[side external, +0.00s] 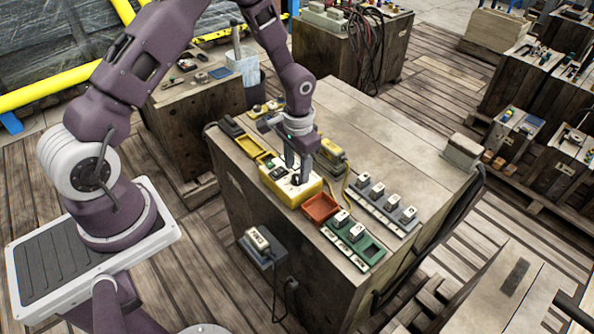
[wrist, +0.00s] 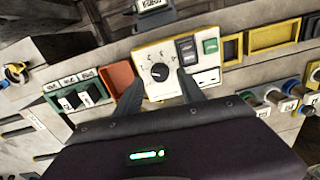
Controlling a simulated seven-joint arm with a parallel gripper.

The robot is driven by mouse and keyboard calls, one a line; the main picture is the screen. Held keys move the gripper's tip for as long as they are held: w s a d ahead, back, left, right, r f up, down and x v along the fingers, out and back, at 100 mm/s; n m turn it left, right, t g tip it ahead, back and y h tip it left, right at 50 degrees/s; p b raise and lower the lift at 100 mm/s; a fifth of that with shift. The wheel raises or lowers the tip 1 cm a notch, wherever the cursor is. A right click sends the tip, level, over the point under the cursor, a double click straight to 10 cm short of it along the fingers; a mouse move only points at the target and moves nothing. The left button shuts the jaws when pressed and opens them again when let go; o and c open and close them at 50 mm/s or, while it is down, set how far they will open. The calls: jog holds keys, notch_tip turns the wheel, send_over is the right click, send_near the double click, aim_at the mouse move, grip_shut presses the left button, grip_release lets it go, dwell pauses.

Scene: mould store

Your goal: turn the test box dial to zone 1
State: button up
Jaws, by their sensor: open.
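The test box (side external: 291,186) is a yellow-edged box with a pale face on the wooden cabinet top. The test box also shows in the wrist view (wrist: 207,75), with a round black dial (wrist: 159,73) on its left half. Marks surround the dial, too small to read surely, so I cannot tell its zone. A dark switch and a green button sit right of the dial. My gripper (side external: 297,174) is over the box face, fingers apart. In the wrist view my gripper (wrist: 158,88) has one finger on either side just below the dial; contact is unclear.
An orange-red tray (side external: 320,208) adjoins the box, beside a green tray (side external: 366,248) with switch blocks. A yellow tray (side external: 248,146) lies on the other side. A yellow block (side external: 332,154) stands close behind my gripper. The cabinet top (side external: 385,130) has free room toward the back.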

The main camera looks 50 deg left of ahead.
aim_at(298, 177)
notch_tip(298, 177, up, 5)
jog(key=shift+d+r, duration=0.1)
